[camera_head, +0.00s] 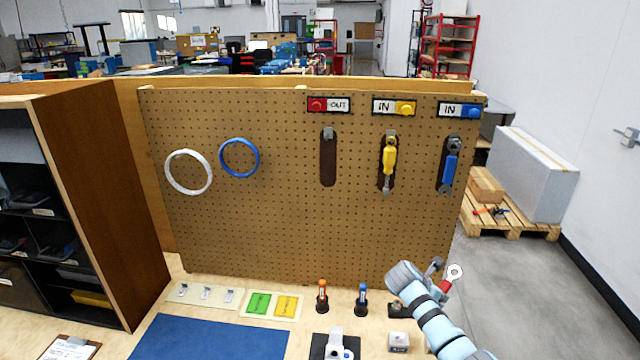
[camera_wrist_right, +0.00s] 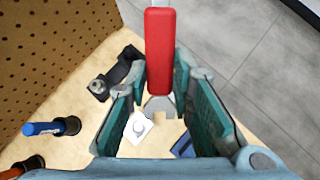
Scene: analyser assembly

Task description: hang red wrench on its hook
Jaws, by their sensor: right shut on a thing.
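The red wrench has a red handle and silver ends; its ring end (camera_head: 455,271) shows at lower right in the head view. In the wrist view its red handle (camera_wrist_right: 159,50) lies between the fingers of my right gripper (camera_wrist_right: 160,82), with a forked silver end nearer the palm. My right gripper (camera_head: 438,270) is shut on it, in front of the board's lower right corner. The empty hook (camera_head: 328,133) sits under the red OUT label (camera_head: 328,105), above a dark wrench-shaped outline (camera_head: 328,165). The hook is up and left of the gripper. My left gripper is not in view.
A yellow-handled tool (camera_head: 390,160) and a blue-handled wrench (camera_head: 451,165) hang right of the empty hook. White (camera_head: 189,172) and blue (camera_head: 239,158) rings are on the pegboard's left. The board's middle is clear.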

